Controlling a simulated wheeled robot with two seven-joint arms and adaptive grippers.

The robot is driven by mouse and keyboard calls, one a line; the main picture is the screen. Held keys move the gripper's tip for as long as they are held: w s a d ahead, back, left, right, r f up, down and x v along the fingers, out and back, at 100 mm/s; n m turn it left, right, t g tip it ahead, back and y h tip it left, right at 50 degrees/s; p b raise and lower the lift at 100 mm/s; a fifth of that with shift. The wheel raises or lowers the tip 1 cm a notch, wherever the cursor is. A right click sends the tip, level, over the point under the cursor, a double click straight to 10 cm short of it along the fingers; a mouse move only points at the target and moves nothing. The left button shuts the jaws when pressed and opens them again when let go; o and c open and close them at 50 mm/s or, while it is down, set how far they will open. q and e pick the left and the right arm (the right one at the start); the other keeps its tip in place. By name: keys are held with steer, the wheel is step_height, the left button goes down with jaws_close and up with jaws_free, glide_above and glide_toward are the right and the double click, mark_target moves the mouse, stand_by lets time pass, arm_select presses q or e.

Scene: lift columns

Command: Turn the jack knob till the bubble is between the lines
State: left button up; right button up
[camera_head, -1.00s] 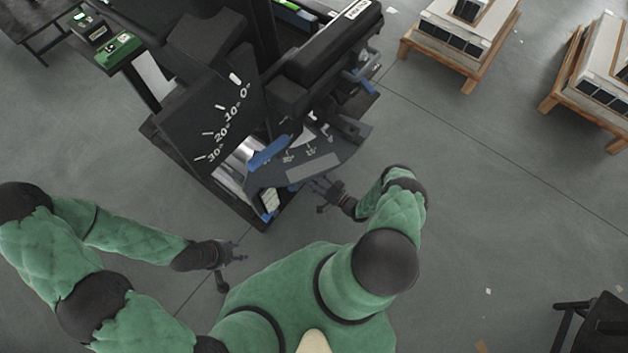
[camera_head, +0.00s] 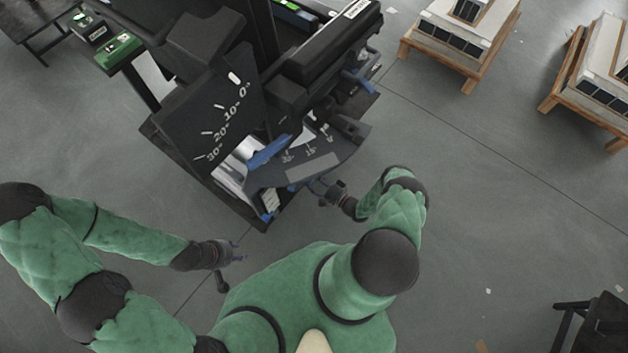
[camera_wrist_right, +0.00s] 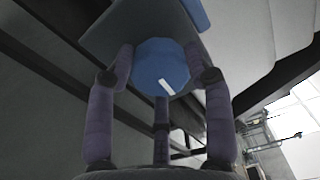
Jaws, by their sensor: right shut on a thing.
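In the right wrist view, a round blue knob (camera_wrist_right: 160,66) with a white mark near its lower right edge sits between the fingers of my right gripper (camera_wrist_right: 165,75), which is shut on it. In the head view my right gripper (camera_head: 322,190) is at the front edge of the black machine, and the knob cannot be made out there. A small green strip (camera_head: 294,14), perhaps a level vial, shows at the top of the machine; the bubble and lines are too small to tell. My left gripper (camera_head: 236,254) hangs apart from the machine, its opening unclear.
The black machine (camera_head: 205,110) has angle scales and a blue pointer (camera_head: 270,152). A green box (camera_head: 118,48) stands at its left. Wooden pallets (camera_head: 465,82) with loads are at upper right, a black stool (camera_head: 598,325) at lower right.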

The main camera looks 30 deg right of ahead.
steer(key=o, duration=1.2)
steer(key=v, duration=1.2)
